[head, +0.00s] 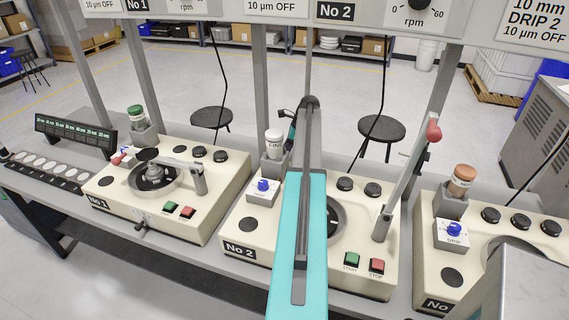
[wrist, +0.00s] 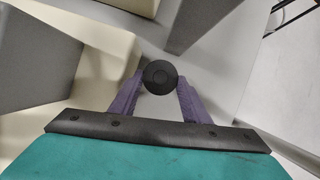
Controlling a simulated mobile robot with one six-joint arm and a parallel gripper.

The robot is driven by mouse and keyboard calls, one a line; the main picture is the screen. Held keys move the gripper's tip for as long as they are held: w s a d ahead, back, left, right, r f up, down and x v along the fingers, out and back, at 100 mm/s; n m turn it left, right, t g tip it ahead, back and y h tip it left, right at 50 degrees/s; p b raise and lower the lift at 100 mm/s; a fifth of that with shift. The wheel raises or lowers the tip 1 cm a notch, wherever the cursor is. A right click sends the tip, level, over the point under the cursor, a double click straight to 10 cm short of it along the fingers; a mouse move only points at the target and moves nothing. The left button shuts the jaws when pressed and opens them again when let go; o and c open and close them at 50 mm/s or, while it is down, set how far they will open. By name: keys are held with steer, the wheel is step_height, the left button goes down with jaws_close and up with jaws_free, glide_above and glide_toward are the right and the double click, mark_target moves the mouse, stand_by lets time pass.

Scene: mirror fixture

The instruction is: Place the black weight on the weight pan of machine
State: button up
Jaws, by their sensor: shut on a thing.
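In the wrist view, my gripper (wrist: 160,88) has its two purple fingers shut on a round black weight (wrist: 160,76), seen end-on between the fingertips. In the head view, my teal arm reaches over machine No 2 (head: 262,235); the fingers and the held weight cannot be made out there. Machine No 2 has a round platter (head: 336,218) partly hidden behind my arm, and a raised grey lever arm (head: 405,185) with a red knob on its right. I cannot tell which part is the weight pan.
Machine No 1 (head: 215,215) stands left, its lever lowered. A third machine (head: 428,235) stands right. Black knob-like weights (head: 345,184) sit on No 2's back edge. Capped bottles (head: 274,143) and grey posts (head: 262,80) stand close by. Stools (head: 381,128) are behind the bench.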

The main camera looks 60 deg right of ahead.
steer(key=shift+f, duration=1.2)
steer(key=shift+p, duration=0.3)
steer(key=shift+f+p, duration=0.55)
steer(key=shift+f, duration=1.35)
steer(key=shift+f, duration=0.1)
steer(key=o, duration=1.1)
steer(key=shift+s+r, duration=0.1)
steer(key=shift+r, duration=0.1)
steer(key=shift+b+v, duration=2)
steer(key=shift+v, duration=3.9)
steer(key=shift+c, duration=0.4)
